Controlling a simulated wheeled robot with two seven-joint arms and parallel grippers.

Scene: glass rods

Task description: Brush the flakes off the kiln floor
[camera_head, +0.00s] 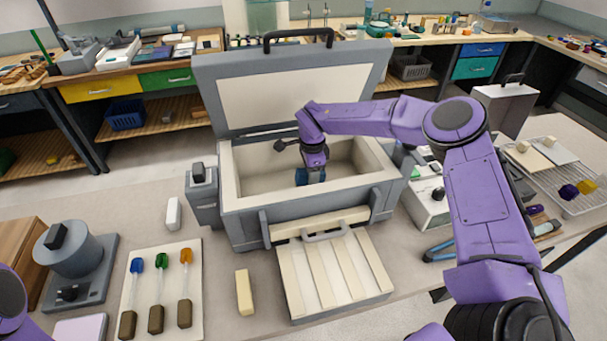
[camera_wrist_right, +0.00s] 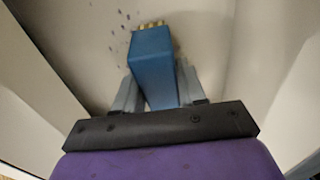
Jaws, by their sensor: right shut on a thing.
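The kiln (camera_head: 307,217) stands open at the middle of the table, its lid (camera_head: 290,85) raised at the back. My right gripper (camera_head: 312,170) reaches down inside the kiln. It is shut on a blue brush (camera_head: 303,177), which also shows in the right wrist view (camera_wrist_right: 153,55) with pale bristles at its far end. Dark flakes (camera_wrist_right: 117,44) lie scattered on the pale kiln floor (camera_wrist_right: 100,75), left of the bristles. Whether the bristles touch the floor is unclear. Only a purple part of my left arm shows at the lower left edge; its gripper is out of view.
A slatted pale front panel (camera_head: 335,275) with a handle lies before the kiln. A white board (camera_head: 160,290) holds three coloured glass rods. A cream bar (camera_head: 244,292) lies between them. A wire rack (camera_head: 560,175) stands at the right. The kiln walls surround my right gripper.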

